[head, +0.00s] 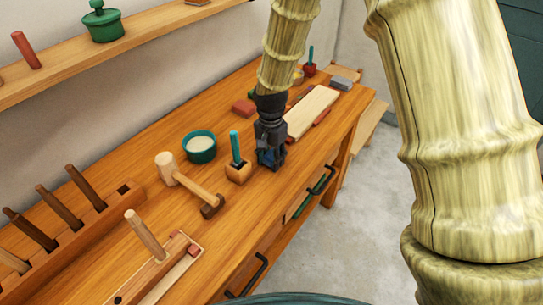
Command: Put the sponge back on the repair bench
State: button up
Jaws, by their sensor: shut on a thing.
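The repair bench (222,108) is a long wooden worktop running from lower left to upper right. My gripper (270,161) points down over its middle, close to the front edge. The gripper is shut on a small, dark blue thing (267,157), which appears to be the sponge. The dark fingers hide most of it. It is at or just above the bench top; I cannot tell whether it touches.
Left of my gripper are a wooden block with a teal-handled tool (237,168), a teal bowl (200,147) and a mallet (188,183). Drawer handles (322,180) project from the bench front.

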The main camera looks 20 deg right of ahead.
aim_at(271, 156)
jog(key=shift+f, duration=0.1)
jog(key=o, duration=0.8)
jog(key=shift+o, duration=0.2)
notch_tip(271, 156, up, 12)
jog(key=b, duration=0.2)
dwell(0.3)
dwell(0.4)
